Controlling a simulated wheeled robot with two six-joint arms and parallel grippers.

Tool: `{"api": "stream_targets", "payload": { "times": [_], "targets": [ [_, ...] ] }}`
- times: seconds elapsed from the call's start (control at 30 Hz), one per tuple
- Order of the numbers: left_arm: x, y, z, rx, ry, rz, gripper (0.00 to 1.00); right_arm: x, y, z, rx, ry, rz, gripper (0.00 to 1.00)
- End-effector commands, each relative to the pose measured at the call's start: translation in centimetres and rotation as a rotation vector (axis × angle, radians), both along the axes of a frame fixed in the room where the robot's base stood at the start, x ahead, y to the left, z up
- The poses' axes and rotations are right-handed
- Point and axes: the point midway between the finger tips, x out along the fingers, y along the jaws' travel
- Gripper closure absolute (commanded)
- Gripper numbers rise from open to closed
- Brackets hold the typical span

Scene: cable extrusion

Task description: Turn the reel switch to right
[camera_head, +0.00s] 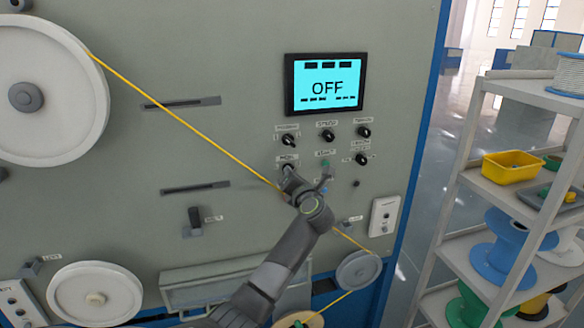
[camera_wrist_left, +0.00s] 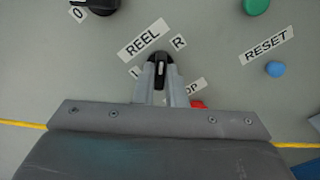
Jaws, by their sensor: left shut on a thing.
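The reel switch is a small black knob with a white mark (camera_wrist_left: 161,60). In the left wrist view it sits just below the tilted REEL label (camera_wrist_left: 145,41), with the R label (camera_wrist_left: 179,42) at its upper right and a partly hidden mark at its lower left. The white mark points straight up in that view. My left gripper (camera_wrist_left: 161,84) has its two fingers on either side of the knob and is shut on it. In the head view my left gripper (camera_head: 287,173) reaches the panel below the screen and mostly covers the switch. My right gripper is not in view.
A screen reading OFF (camera_head: 325,84) is above. Other black knobs (camera_head: 327,135) sit close by. A blue RESET button (camera_wrist_left: 275,69) and a partly hidden red button (camera_wrist_left: 198,104) are near the gripper. A yellow cable (camera_head: 190,118) passes behind my arm. A shelf (camera_head: 460,235) stands at right.

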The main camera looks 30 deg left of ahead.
Motion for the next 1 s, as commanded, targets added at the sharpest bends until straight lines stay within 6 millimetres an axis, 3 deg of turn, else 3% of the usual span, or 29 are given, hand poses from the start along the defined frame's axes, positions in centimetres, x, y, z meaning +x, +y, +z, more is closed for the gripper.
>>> {"api": "stream_targets", "payload": {
  "times": [0.2,0.67,0.7,0.83,1.0],
  "targets": [
    [0.02,-0.04,-0.03,0.032,0.041,-0.001,1.0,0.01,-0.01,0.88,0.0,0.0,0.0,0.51],
    [0.01,-0.02,-0.15,0.041,0.051,-0.001,1.0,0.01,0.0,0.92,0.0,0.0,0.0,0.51],
    [0.01,-0.02,-0.15,0.041,0.051,-0.001,0.87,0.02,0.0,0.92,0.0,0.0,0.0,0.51],
    [0.01,-0.02,-0.13,0.04,0.05,0.0,0.7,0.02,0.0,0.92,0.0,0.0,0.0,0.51],
    [0.01,-0.01,-0.07,0.04,0.048,-0.001,0.67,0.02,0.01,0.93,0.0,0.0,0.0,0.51]
  ]
}}
